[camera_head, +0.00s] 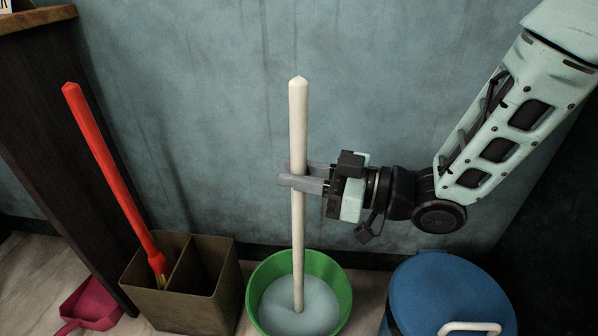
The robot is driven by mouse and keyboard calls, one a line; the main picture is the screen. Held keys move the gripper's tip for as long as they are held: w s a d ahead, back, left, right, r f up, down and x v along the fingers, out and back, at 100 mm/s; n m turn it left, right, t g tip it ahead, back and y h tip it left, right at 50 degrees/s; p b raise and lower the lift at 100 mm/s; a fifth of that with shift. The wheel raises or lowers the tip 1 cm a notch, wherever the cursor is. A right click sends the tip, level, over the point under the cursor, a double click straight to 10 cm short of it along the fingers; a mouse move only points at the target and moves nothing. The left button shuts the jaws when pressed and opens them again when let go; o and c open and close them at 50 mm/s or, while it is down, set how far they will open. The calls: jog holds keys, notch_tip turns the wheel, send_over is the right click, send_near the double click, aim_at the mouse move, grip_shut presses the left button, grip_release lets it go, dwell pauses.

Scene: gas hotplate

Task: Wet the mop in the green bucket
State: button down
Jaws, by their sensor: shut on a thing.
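The mop (298,130) has a pale, whitish handle and stands almost upright. Its lower end goes down into the green bucket (262,276) at the bottom middle. The bucket holds a pale grey-blue content around the handle's foot; I cannot tell whether this is water, the mop head or both.
A brown two-compartment box (220,306) stands left of the bucket, with a red-handled tool (110,175) leaning in its left compartment. A magenta dustpan (88,305) lies at the far left. A blue lidded bin (440,285) stands right. A wall (400,80) is close behind.

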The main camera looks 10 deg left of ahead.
jog(key=shift+f+b, duration=0.65)
jog(key=shift+f, duration=0.25)
dwell(0.8)
jog(key=shift+r+p, duration=9.7)
jog(key=shift+r, duration=1.7)
notch_tip(320, 180, up, 5)
jog(key=p, duration=0.4)
jog(key=shift+s, duration=0.1)
